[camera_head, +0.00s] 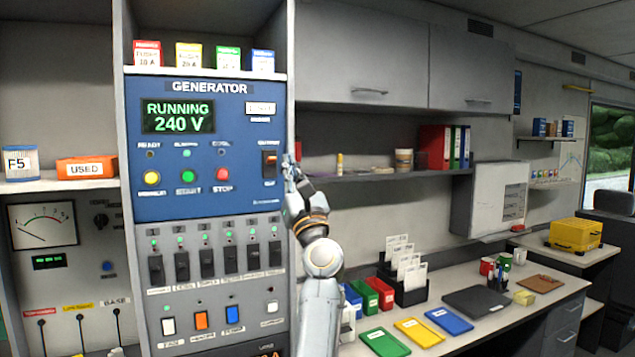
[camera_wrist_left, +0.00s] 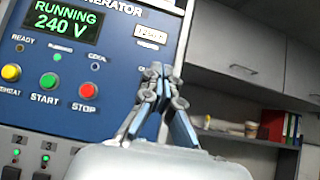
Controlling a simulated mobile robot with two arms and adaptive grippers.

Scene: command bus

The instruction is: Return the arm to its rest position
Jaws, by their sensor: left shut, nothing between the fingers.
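My left gripper (camera_head: 289,172) is shut and empty. In the left wrist view the shut fingers (camera_wrist_left: 156,72) cover the place of that switch. The panel display (camera_head: 178,116) reads RUNNING 240 V in green. I cannot tell from these views whether the fingers touch the panel. My right gripper is in neither view.
A shelf (camera_head: 390,174) with binders juts out right of the gripper. Below it, a counter (camera_head: 490,327) holds coloured trays, card holders and a dark closed folder (camera_head: 477,301). Breaker switches (camera_head: 207,262) line the panel under the gripper. Overhead cabinets (camera_head: 362,52) hang at upper right.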

